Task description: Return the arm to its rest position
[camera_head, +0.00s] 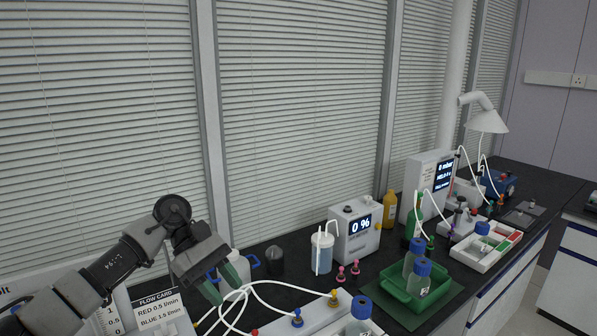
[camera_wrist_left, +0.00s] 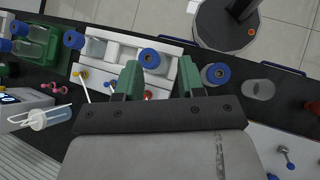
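My left arm comes in from the lower left in the head view. Its left gripper (camera_head: 226,283) has green fingers and is held over the left part of the bench, near the flow card (camera_head: 160,312). In the left wrist view the fingers of the left gripper (camera_wrist_left: 159,78) stand apart with nothing between them. A blue-capped bottle (camera_wrist_left: 151,59) shows beyond the gap, in a white rack. My right gripper is in neither view.
The black bench carries a white tubing block (camera_head: 318,318), a display box (camera_head: 356,228) reading 0 %, a green tray (camera_head: 408,298) with blue-capped bottles and a white sectioned tray (camera_head: 487,246). White tubes loop near the gripper. Window blinds (camera_head: 300,110) stand behind.

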